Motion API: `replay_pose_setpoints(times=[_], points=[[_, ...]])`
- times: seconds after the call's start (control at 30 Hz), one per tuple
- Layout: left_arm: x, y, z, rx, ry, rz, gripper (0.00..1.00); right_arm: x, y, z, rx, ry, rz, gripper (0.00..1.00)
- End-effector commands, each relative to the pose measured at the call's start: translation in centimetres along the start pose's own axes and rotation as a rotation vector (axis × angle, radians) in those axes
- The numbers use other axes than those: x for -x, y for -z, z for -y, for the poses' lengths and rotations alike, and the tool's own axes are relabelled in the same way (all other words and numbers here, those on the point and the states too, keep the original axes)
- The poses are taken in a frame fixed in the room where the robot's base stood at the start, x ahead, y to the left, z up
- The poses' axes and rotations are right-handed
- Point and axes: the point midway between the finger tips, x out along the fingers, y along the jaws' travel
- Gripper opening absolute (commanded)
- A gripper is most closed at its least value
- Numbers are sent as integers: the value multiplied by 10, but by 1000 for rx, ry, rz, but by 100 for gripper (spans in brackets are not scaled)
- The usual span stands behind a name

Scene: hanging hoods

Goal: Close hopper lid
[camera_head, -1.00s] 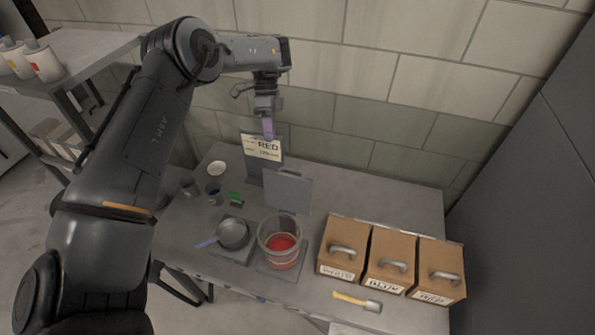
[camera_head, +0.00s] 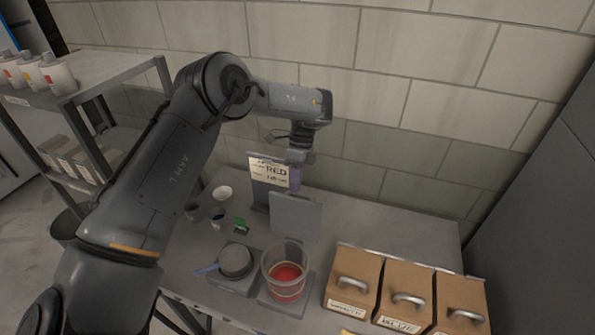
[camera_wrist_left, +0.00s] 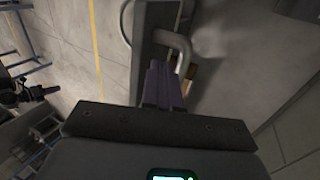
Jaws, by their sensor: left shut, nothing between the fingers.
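A grey flat panel (camera_head: 295,216), which looks like the raised hopper lid, stands upright on the table behind the clear bucket. My left gripper (camera_head: 296,180), with purple fingers, is shut and empty just above and behind its top edge. In the left wrist view the shut fingers (camera_wrist_left: 162,88) point at a dark panel (camera_wrist_left: 155,45) with a curved metal handle (camera_wrist_left: 178,45). The fingertips are close to the handle; I cannot tell whether they touch. The panel's hinge is hidden. My right gripper is not in view.
A clear bucket (camera_head: 285,272) with red contents and a grey pan (camera_head: 235,262) stand in front of the panel. Brown boxes (camera_head: 405,292) with handles stand at right. The table behind them is clear.

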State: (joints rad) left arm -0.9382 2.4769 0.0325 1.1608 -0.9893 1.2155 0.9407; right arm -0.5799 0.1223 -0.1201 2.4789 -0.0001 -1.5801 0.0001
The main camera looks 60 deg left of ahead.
Motion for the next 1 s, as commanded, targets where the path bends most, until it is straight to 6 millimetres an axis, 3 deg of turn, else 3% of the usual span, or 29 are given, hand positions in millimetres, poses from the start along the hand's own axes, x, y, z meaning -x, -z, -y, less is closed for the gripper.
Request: replay_pose_setpoints(times=[0.3,0.77,1.0], points=[[-28,0,-1,1,-1,-1,0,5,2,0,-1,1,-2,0],[-31,0,0,1,1,-1,0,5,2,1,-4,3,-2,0],[-31,-11,-7,15,29,-11,0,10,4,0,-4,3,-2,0]])
